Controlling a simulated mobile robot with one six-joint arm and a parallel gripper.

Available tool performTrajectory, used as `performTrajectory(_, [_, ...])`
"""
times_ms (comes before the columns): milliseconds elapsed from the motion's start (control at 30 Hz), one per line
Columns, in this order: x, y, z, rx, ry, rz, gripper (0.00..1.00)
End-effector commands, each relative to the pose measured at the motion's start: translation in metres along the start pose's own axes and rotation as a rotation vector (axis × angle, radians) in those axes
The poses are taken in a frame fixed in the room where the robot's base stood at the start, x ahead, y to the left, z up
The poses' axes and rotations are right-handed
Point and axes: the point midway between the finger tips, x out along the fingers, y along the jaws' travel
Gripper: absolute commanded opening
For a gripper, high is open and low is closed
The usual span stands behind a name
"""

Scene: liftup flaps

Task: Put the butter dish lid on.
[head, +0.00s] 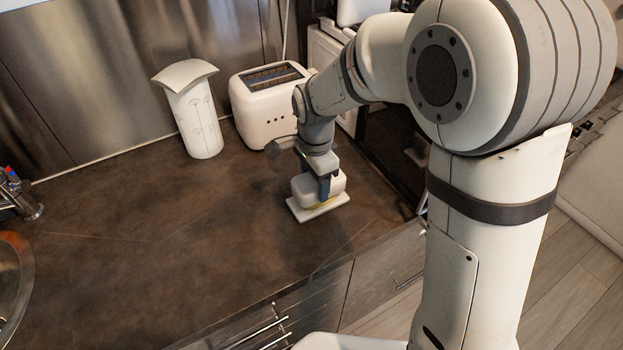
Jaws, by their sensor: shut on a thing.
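The white butter dish base (299,210) sits on the dark brown counter, near the counter's right side. I cannot tell whether the lid touches the base. My gripper (324,190) points down from above and is shut on the lid. One dark finger shows against the lid's near side; the other finger is hidden.
A white toaster (262,107) stands behind the dish, by the back wall. A white patterned canister (195,115) with a curved, flared top stands left of it. A sink edge (14,280) is at far left. The counter's middle is clear; its front edge (330,265) is nearby.

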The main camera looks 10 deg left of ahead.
Motion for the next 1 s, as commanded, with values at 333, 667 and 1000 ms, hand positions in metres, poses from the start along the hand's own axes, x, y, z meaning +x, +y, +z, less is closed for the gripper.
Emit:
performTrajectory(333, [0.009, 0.000, 0.000, -0.001, 0.000, 0.000, 0.34])
performTrajectory(667, [0.009, 0.000, 0.001, -0.002, 0.000, 0.000, 0.82])
performTrajectory(1000, [-0.003, 0.000, 0.001, -0.002, 0.000, -0.001, 0.82])
